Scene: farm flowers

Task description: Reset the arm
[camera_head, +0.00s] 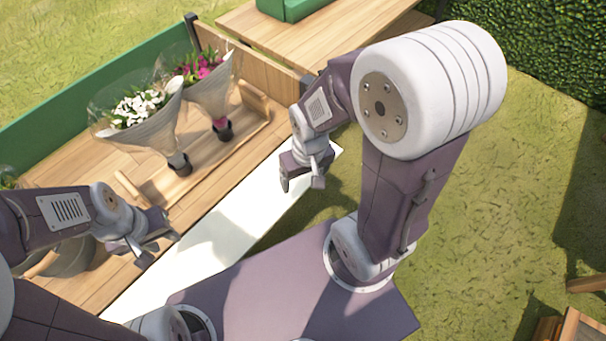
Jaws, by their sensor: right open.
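My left gripper (162,250) is at the lower left, over the edge between the wooden table and the white strip. Its fingers look apart and nothing shows between them. My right gripper (301,187) is near the middle, over the far end of the white strip. Its fingers are apart and empty. Two wrapped bouquets, one with white flowers (145,107) and one with pink flowers (203,68), stand on the table, leaning, in a wooden holder (243,130). Both grippers are clear of the bouquets.
The wooden table (68,180) has a green back board (60,103). A round container (68,258) sits partly behind my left arm. Another wooden table (262,22) with a green box (290,8) is at the top. Grass lies open at right; wooden crates (578,328) are at lower right.

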